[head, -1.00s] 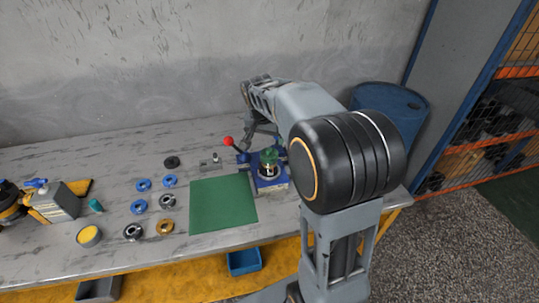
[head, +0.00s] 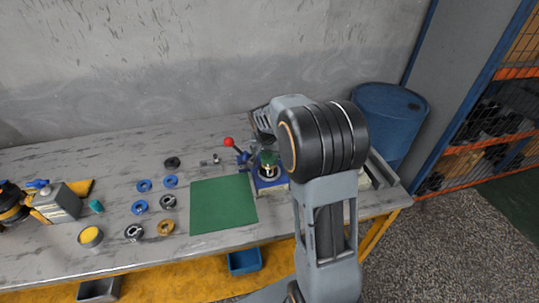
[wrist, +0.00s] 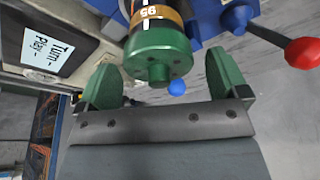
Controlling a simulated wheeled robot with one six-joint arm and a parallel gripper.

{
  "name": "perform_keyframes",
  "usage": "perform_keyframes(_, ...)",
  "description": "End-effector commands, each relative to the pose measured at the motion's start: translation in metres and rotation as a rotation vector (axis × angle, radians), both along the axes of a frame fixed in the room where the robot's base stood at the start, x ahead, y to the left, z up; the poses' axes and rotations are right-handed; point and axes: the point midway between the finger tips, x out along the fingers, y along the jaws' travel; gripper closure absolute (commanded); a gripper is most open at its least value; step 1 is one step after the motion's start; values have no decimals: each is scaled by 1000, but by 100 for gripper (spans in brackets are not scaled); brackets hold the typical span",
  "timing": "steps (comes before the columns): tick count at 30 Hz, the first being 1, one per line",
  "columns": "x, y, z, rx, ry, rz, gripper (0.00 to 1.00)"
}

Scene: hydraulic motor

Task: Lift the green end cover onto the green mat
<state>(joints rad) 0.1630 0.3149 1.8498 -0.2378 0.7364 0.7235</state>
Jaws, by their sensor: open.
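The green end cover (wrist: 158,54) sits on top of the motor, which stands in a blue fixture (head: 268,182) on the workbench. In the wrist view the cover lies just beyond my gripper (wrist: 163,84), roughly centred between its two green fingers. The fingers are open, and I see no contact with the cover. In the head view the cover (head: 269,158) shows beside my arm, and my gripper is mostly hidden behind the arm. The green mat (head: 222,204) lies flat and empty on the bench, left of the fixture.
A red-knobbed lever (head: 229,142) rises at the fixture's left; its knob also shows in the wrist view (wrist: 303,52). Several rings, including a blue one (head: 139,207), lie left of the mat. A labelled box (wrist: 50,48) stands close to the gripper.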

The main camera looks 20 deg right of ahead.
Motion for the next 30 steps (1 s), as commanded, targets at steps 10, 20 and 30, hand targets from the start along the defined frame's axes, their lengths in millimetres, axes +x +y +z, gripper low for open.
perform_keyframes(10, 0, 0, 0, -1, -1, 1, 24)
perform_keyframes(20, 0, 0, 0, 0, -1, 1, 55)
perform_keyframes(30, 1, 0, 2, -1, -3, 2, 65)
